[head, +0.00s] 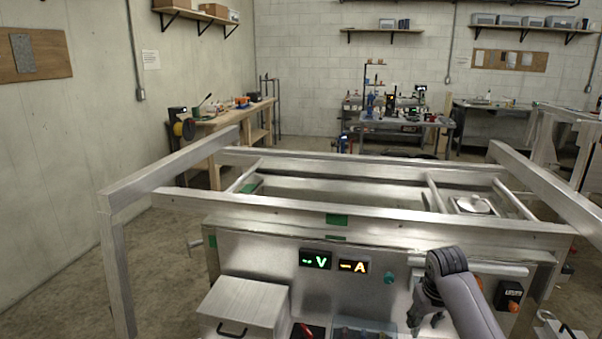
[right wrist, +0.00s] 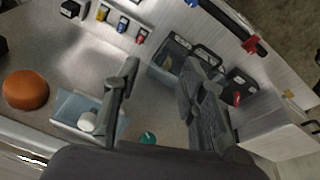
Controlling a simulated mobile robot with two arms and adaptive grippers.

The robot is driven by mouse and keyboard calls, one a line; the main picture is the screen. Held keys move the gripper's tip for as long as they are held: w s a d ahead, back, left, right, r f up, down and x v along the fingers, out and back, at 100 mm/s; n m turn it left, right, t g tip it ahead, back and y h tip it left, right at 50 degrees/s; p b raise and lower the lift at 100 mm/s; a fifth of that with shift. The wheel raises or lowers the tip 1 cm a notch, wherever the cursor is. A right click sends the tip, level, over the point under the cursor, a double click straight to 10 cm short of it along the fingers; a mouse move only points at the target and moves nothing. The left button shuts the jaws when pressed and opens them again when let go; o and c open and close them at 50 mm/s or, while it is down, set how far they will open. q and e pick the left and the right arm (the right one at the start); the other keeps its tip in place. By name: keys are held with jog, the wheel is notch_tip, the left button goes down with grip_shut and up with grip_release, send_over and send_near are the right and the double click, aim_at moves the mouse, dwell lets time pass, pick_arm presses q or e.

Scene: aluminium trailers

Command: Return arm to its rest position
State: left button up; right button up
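My right gripper (head: 426,318) hangs at the lower right in front of the metal cabinet (head: 340,240). My left gripper is not in view.
An aluminium frame (head: 380,217) surrounds the cabinet, with a green V display (head: 314,260) and an amber A display (head: 353,266). A metal box (head: 245,302) stands at the lower left. An orange dome (right wrist: 25,90) lies left in the wrist view. Floor is clear at left.

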jog(key=s+a+f+n, duration=0.1)
jog(key=s+a+f, duration=0.25)
jog(key=s, duration=0.35)
jog(key=s+a+f, duration=0.2)
jog(key=s+f, duration=0.3)
jog(key=s, duration=0.2)
jog(key=s+a+f+n, duration=0.1)
jog(key=s+a+f, duration=0.25)
jog(key=s, duration=0.25)
jog(key=s+a+r+m+t+y, duration=0.1)
jog(key=s+r, duration=0.1)
jog(key=s, duration=0.7)
jog(key=s+r, duration=0.2)
jog(key=s, duration=0.7)
notch_tip(320, 180, down, 28)
jog(key=s+g+b, duration=0.1)
jog(key=s, duration=0.1)
jog(key=s+d+f+g+b, duration=0.1)
jog(key=s+d+f, duration=0.1)
jog(key=s+f, duration=1.4)
jog(key=shift+s+d+f+g, duration=0.2)
jog(key=shift+d+f+g, duration=0.05)
jog(key=shift+f+g, duration=0.1)
